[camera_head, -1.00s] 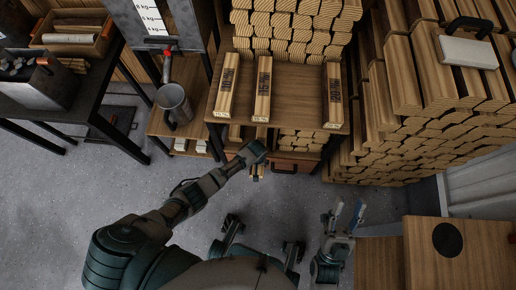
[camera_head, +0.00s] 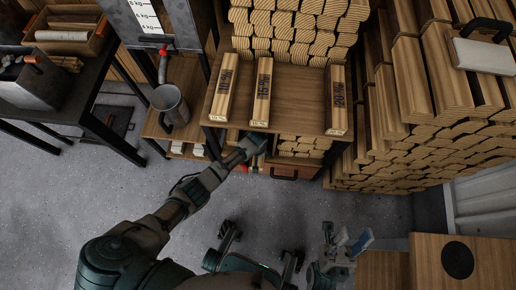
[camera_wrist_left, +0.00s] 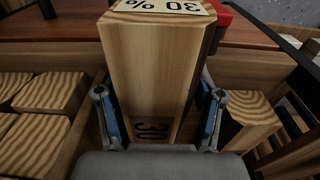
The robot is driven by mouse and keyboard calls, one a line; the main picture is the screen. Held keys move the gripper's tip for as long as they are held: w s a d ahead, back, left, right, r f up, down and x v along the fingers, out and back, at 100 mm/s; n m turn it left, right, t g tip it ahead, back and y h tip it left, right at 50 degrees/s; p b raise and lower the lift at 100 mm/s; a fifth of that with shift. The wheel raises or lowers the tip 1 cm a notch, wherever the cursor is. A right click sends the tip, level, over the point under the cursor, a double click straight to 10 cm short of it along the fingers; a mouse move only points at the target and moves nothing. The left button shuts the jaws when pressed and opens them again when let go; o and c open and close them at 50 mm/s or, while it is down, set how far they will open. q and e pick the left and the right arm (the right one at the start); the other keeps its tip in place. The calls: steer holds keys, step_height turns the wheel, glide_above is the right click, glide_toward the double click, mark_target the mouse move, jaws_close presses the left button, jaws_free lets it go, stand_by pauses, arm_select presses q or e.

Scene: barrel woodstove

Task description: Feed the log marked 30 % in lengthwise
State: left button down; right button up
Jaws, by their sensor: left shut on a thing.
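The log marked 30 % (camera_wrist_left: 152,70) fills the middle of the left wrist view, its labelled end at the top. My left gripper (camera_wrist_left: 157,118) is shut on it, with a finger along each side. In the head view, my left gripper (camera_head: 254,145) is at the front edge of the wooden shelf table (camera_head: 297,95), and the held log is mostly hidden there. Three other marked logs lie on that table: a left one (camera_head: 222,95), a middle one (camera_head: 262,95) and a right one (camera_head: 337,100). My right gripper (camera_head: 346,240) is open and empty above the floor.
Stacked logs (camera_head: 295,28) stand behind the marked logs, and a large woodpile (camera_head: 420,140) rises at right. A metal mug (camera_head: 170,103) stands left of the shelf. A dark workbench (camera_head: 85,100) is at far left. A wooden box top (camera_head: 430,270) is near my right gripper. Grey floor is clear between.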

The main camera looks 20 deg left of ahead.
arm_select(q)
steer(key=shift+r, duration=0.1)
steer(key=shift+f, duration=0.2)
steer(key=shift+f, duration=0.3)
steer(key=shift+c, duration=0.4)
jaws_free()
steer(key=shift+o, duration=0.4)
steer(key=shift+s, duration=0.1)
steer(key=shift+r, duration=0.1)
